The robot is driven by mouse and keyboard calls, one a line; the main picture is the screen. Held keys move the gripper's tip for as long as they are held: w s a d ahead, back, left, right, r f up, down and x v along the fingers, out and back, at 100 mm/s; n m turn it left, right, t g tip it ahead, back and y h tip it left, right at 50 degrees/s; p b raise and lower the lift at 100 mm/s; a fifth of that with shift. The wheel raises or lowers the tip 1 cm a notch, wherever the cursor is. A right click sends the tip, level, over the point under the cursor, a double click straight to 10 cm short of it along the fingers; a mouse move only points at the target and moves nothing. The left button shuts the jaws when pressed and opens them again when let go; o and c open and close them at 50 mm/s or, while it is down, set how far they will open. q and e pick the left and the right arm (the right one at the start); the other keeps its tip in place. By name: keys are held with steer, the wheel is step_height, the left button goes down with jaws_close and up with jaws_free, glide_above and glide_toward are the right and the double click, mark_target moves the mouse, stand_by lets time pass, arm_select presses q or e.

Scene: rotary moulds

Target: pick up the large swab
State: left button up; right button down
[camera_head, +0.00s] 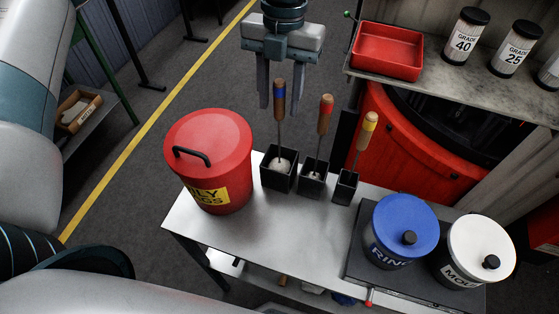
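Three swabs with wooden handles stand in square black pots on the metal table. The left one, the large swab, has a blue-banded handle (279,92); its pale head sits in the biggest pot (274,180). The red-banded swab (325,115) stands to its right in a smaller pot, and the yellow-banded one (367,130) in the smallest. My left gripper (282,110) points down with its fingers apart, one on each side of the blue-banded handle in the picture. Gaps show on both sides of the handle; whether it is exactly between them in depth I cannot tell. My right gripper is not in view.
A red lidded bin (212,155) stands left of the pots. Blue (405,225) and white (478,245) lidded pails stand on a dark plate at right. A shelf behind holds a red tray (387,50) and grade jars (466,35). The front middle of the table (270,230) is clear.

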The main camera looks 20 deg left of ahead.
mark_target(278, 120)
arm_select(q)
steer(key=shift+s+f+p, duration=0.15)
steer(key=shift+f+p, duration=0.35)
steer(key=shift+f, duration=0.15)
steer(key=shift+s+f+p, duration=0.15)
steer(key=shift+f+p, duration=0.3)
steer(key=shift+f, duration=0.8)
jaws_close()
